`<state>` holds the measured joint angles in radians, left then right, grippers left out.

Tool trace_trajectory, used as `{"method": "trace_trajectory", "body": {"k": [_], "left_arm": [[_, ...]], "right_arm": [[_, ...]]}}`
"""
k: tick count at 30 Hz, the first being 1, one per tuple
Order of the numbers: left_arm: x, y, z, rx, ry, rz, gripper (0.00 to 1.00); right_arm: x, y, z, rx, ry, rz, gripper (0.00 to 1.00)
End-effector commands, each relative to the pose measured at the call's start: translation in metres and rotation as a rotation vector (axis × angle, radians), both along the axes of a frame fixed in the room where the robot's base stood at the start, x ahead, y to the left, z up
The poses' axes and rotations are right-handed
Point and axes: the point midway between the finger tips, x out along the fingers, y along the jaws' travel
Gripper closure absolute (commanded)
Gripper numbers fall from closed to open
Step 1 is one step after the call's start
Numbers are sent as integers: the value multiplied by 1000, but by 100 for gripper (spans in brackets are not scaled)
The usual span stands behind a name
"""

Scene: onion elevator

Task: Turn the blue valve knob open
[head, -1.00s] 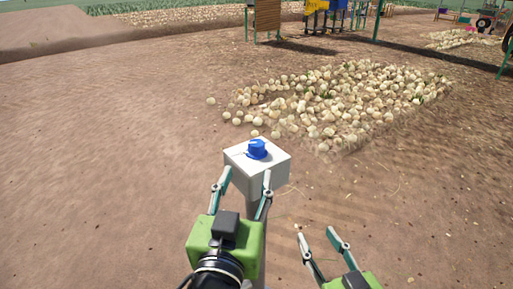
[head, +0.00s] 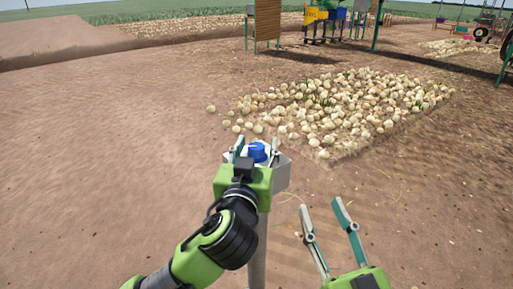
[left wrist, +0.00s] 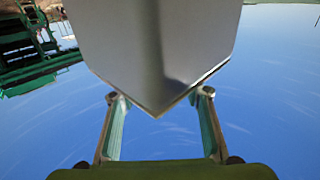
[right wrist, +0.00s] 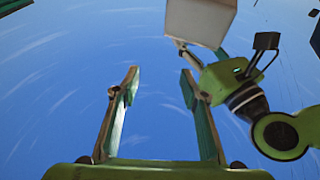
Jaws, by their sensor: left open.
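The blue valve knob (head: 257,152) sits on top of a pale box (head: 283,177) on a grey post. My left gripper (head: 257,143) is open, its two fingers on either side of the knob in the head view. Whether they touch it I cannot tell. The left gripper's body hides much of the box. In the left wrist view the box (left wrist: 150,45) fills the top middle, beyond the open fingers (left wrist: 158,95); the knob is not visible there. My right gripper (head: 322,205) is open and empty, to the lower right of the box. The right wrist view shows the box (right wrist: 200,20) above.
A large pile of onions (head: 350,105) lies on the soil behind and right of the box. Farm machinery (head: 325,18) and a wooden panel (head: 267,20) stand farther back. The bare soil (head: 100,140) on the left is clear.

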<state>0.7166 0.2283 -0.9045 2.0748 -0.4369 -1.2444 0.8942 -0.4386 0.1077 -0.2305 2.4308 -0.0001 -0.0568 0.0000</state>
Motion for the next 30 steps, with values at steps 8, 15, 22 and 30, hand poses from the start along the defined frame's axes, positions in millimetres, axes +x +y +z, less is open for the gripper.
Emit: {"method": "trace_trajectory", "body": {"k": [8, 15, 22, 30], "left_arm": [[0, 0, 0, 0, 0, 0, 96], [0, 0, 0, 0, 1, -3, 96], [0, 1, 1, 1, 2, -35, 96], [0, 1, 1, 0, 3, -128, 96]], "right_arm": [[0, 0, 0, 0, 1, 0, 60], [1, 0, 0, -1, 5, -1, 60], [6, -1, -23, -30, 113, -6, 60], [9, -8, -79, -100, 379, -23, 60]]}}
